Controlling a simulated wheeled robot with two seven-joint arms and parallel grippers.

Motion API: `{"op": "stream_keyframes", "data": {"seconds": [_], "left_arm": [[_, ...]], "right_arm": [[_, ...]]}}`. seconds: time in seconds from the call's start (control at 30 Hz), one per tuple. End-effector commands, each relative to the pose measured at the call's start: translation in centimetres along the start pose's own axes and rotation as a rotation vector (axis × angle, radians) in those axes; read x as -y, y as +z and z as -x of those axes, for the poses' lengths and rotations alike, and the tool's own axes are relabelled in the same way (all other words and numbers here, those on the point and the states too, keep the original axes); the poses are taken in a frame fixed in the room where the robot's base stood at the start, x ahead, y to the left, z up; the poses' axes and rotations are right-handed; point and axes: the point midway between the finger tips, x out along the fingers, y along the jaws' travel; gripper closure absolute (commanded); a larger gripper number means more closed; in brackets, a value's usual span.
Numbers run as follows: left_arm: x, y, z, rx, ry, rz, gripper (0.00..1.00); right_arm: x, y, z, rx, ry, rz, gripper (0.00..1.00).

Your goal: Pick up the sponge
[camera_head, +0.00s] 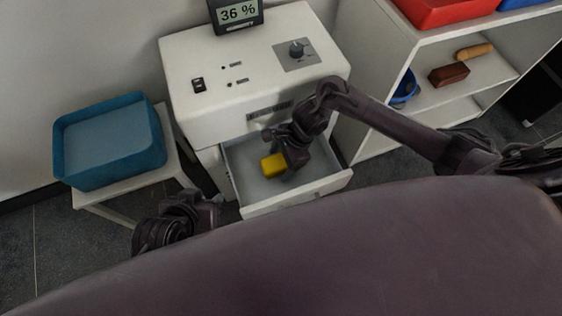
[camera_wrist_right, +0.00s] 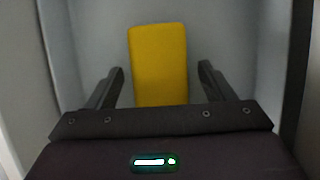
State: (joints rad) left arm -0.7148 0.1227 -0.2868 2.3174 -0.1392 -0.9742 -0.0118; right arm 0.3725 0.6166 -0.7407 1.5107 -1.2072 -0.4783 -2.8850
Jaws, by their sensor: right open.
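The yellow sponge (camera_head: 273,165) lies in the open drawer (camera_head: 245,192) of the white cabinet. In the right wrist view the sponge (camera_wrist_right: 158,62) is between and beyond the two fingers, with a gap on each side. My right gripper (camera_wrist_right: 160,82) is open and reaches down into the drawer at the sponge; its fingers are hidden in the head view. My left gripper (camera_head: 208,212) is at the lower left, away from the drawer; its jaws are too small and dark to judge.
A blue bin (camera_head: 110,150) stands on a white stool (camera_head: 150,180) at the left. The white cabinet (camera_head: 215,70) carries a knob and a humidity display (camera_head: 238,14). A shelf (camera_head: 440,100) at the right holds a brown block (camera_head: 448,75) and a blue bowl (camera_head: 405,88). Drawer walls surround the right gripper.

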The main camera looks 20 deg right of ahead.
Motion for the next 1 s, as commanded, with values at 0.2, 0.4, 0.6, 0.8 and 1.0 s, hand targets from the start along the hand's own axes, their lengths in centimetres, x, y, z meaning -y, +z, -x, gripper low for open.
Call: {"op": "stream_keyframes", "data": {"seconds": [0.2,0.4,0.6,0.8,1.0], "left_arm": [[0.04,0.26,-0.34,0.0,0.0,0.0,0.64],[0.07,0.43,-0.58,0.0,0.0,0.0,0.64],[0.07,0.46,-0.61,0.0,0.0,0.0,0.64],[0.07,0.46,-0.6,0.0,0.0,0.0,0.64],[0.07,0.45,-0.6,0.0,0.0,0.0,0.64]], "right_arm": [[0.02,-0.1,-0.18,0.0,0.0,0.001,0.25],[0.02,-0.14,-0.3,0.0,-0.001,0.001,0.25],[0.0,-0.12,-0.29,0.001,0.0,0.001,0.25],[0.0,-0.12,-0.29,0.0,0.0,0.001,0.31],[-0.01,-0.12,-0.3,0.0,0.0,0.0,0.57]]}}
